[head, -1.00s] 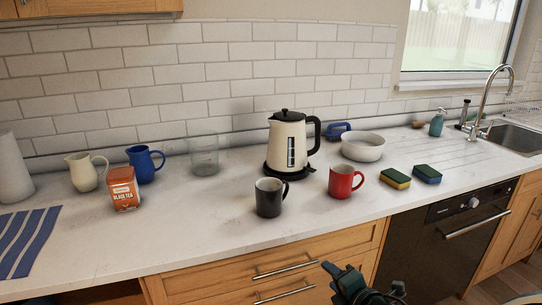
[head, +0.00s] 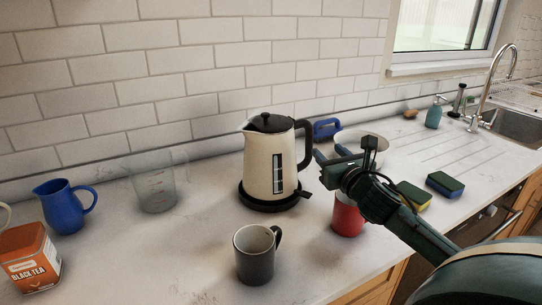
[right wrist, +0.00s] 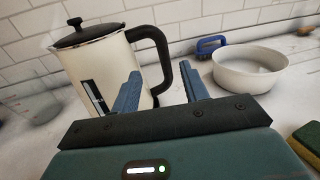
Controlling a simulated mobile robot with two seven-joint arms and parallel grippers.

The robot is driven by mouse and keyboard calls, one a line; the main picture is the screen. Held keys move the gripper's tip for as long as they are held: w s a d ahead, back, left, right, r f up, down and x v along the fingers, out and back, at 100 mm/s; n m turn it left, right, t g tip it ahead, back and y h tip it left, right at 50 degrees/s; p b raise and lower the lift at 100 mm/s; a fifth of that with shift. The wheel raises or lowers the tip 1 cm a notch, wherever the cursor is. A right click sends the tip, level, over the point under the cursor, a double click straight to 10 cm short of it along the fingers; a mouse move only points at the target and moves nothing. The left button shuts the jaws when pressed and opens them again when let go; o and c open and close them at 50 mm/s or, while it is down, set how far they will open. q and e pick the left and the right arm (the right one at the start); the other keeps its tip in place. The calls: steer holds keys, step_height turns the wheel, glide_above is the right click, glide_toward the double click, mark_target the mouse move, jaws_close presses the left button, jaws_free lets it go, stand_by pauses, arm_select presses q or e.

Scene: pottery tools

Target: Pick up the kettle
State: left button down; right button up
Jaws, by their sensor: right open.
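The cream kettle (head: 270,160) with a black lid and black handle stands upright on its black base (head: 270,200) on the counter. Its handle (head: 305,145) faces right. My right gripper (head: 328,160) is open and empty, just right of the handle, its fingers pointing toward it. In the right wrist view the kettle (right wrist: 105,65) is ahead and to the left, and the handle (right wrist: 162,58) shows beyond and between the two fingers (right wrist: 162,92). I cannot tell if anything touches. My left gripper is not in view.
A dark mug (head: 255,255) stands in front of the kettle. A red mug (head: 346,218) is partly hidden under my right arm. A white bowl (head: 372,140), a blue-handled item (head: 326,128) and sponges (head: 445,184) lie to the right. A glass jug (head: 155,190) stands left.

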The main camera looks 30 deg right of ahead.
mark_target(311, 135)
steer(key=x, duration=0.7)
steer(key=shift+w+p, duration=0.3)
steer(key=shift+p, duration=0.1)
steer(key=shift+f+p+x, duration=0.15)
steer(key=shift+p+x, duration=0.1)
steer(key=shift+x, duration=1.2)
steer(key=shift+f+p+x, duration=0.2)
steer(key=shift+x, duration=1.2)
steer(key=shift+d, duration=0.2)
steer(key=shift+s, duration=0.1)
jaws_close()
steer(key=shift+r, duration=0.3)
